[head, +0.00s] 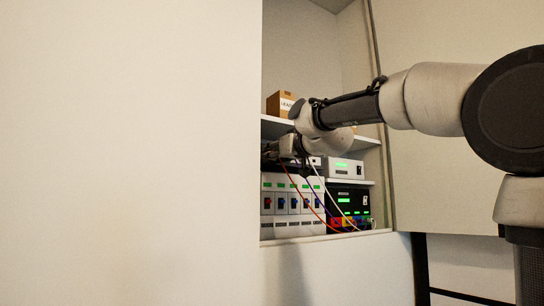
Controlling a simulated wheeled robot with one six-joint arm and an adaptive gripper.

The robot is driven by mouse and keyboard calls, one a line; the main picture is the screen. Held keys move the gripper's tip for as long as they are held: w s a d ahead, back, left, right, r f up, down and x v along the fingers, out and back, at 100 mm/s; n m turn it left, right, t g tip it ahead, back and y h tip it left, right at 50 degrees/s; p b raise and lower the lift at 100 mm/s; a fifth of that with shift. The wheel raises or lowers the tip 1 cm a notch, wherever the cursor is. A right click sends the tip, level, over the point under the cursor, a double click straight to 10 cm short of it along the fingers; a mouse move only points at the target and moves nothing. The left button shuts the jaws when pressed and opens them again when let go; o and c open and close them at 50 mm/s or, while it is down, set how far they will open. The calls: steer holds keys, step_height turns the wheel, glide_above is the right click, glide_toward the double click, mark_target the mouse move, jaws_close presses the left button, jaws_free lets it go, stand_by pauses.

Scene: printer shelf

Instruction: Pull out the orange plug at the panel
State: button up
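A pale panel (293,184) with green labels and a row of small switches stands low in the shelf recess. Beside it is a black unit (362,191) with green displays and coloured sockets or plugs along its bottom. An orange-red cable (294,183) hangs down across the panel and curves toward the black unit. I cannot make out an orange plug for certain. My gripper (269,152) is inside the recess above the panel, at its left edge. Its fingertips are small, dark and partly hidden by the white wall, so its opening and any contact are unclear.
A cardboard box (281,103) sits on the upper shelf (274,127). A light grey device (344,169) with a green display stands above the black unit. White and blue cables hang in front of the units. A large white wall (130,150) bounds the recess on the left.

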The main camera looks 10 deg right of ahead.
stand_by(0.4)
jaws_close()
steer(key=shift+v, duration=3)
